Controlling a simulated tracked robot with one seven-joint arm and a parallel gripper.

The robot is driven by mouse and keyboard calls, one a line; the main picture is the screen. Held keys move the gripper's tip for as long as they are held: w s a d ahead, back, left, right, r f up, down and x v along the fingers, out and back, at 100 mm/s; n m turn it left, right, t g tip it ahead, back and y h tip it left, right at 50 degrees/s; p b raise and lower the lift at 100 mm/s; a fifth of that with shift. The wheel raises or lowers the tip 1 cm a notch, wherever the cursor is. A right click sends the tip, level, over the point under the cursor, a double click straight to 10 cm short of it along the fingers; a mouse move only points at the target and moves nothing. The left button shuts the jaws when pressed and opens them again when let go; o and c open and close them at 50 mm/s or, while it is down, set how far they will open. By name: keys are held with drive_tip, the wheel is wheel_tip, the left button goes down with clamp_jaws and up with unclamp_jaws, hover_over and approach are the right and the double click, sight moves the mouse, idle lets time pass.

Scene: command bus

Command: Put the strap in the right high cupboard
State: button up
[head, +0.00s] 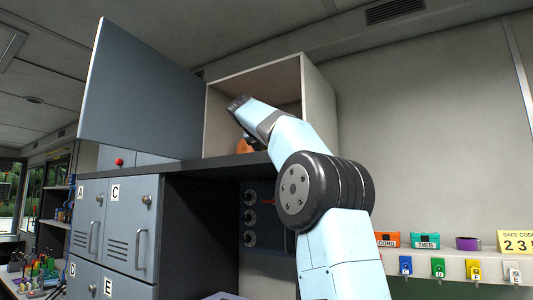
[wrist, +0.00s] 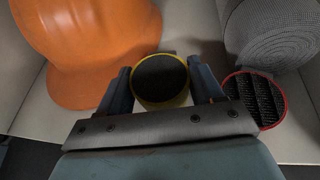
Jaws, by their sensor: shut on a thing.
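The high cupboard (head: 318,100) stands open above the dark counter, its grey door (head: 140,90) swung to the left. My gripper (head: 238,103) reaches into its opening. In the wrist view my gripper (wrist: 160,88) is shut on a round yellow-edged roll with a dark middle, seemingly the strap (wrist: 160,80). The roll sits between both fingers, over the pale cupboard floor. I cannot tell whether it touches that floor. The roll is not distinguishable in the head view.
An orange helmet (wrist: 85,50) lies left inside the cupboard. A grey coil (wrist: 275,35) and a red-rimmed round item (wrist: 254,100) are at right.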

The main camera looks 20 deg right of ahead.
drive_tip(key=shift+s+f, duration=0.1)
drive_tip(key=shift+f, duration=0.65)
drive_tip(key=o, duration=1)
drive_tip(key=v, duration=1.2)
